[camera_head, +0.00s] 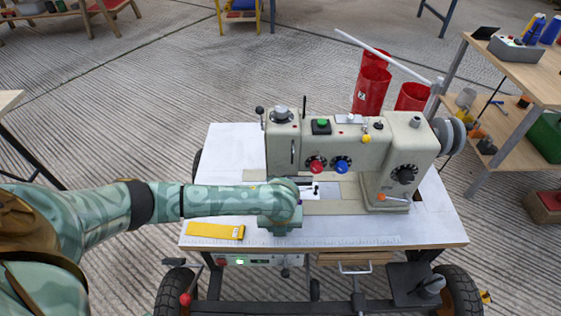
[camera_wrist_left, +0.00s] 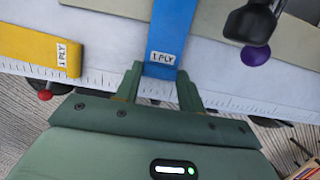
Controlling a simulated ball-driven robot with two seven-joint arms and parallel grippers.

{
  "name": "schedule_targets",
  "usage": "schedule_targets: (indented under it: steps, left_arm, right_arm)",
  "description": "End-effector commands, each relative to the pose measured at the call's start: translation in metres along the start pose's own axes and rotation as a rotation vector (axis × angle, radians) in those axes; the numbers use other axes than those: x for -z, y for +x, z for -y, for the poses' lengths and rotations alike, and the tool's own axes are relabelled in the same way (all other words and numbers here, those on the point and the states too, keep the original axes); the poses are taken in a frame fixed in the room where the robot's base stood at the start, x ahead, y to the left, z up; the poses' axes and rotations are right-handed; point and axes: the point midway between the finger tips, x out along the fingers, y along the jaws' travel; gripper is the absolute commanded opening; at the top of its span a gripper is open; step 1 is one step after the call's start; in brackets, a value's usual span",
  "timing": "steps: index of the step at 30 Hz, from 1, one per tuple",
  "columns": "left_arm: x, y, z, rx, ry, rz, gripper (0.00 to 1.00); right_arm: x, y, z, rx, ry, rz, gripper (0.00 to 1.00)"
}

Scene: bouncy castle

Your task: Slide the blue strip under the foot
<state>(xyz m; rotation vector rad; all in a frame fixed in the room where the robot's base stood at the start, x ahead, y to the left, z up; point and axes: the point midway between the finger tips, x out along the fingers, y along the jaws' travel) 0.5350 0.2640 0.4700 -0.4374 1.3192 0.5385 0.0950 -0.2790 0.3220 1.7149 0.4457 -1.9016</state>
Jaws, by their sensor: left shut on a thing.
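The blue strip (camera_wrist_left: 172,30) with a white "1 PLY" label lies between the two fingers of my left gripper (camera_wrist_left: 160,76) in the left wrist view. The gripper is shut on the strip's near end, by the ruler edge, and the strip runs away from it. In the head view my left gripper (camera_head: 280,226) is at the table's front, before the cream sewing machine (camera_head: 340,150); my arm hides the blue strip there. The foot under the machine's head is too small to make out clearly. My right gripper is not in view.
A yellow strip (camera_head: 215,231) labelled "1 PLY" in the left wrist view (camera_wrist_left: 40,52) lies left of my gripper. The white table (camera_head: 225,142) has a ruler along its front edge. Red bins (camera_head: 371,92) stand behind the machine. A wooden bench (camera_head: 535,88) is at right.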

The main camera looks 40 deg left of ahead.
Motion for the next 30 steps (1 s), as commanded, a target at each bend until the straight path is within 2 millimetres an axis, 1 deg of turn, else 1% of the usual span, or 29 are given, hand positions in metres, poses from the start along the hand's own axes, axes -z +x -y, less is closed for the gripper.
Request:
schedule_targets:
  steps: [5,29,30]
  left_arm:
    - [-0.0030,0.0003,0.0001,0.001,-0.001,0.001,0.26]
    - [-0.0036,0.0015,-0.0002,0.000,0.000,0.000,0.26]
    - [-0.0036,0.0015,-0.0002,0.000,0.000,0.000,0.42]
  right_arm:
    - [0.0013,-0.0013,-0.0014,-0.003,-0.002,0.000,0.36]
    - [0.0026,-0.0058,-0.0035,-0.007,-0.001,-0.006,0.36]
    - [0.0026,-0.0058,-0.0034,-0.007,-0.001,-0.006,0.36]
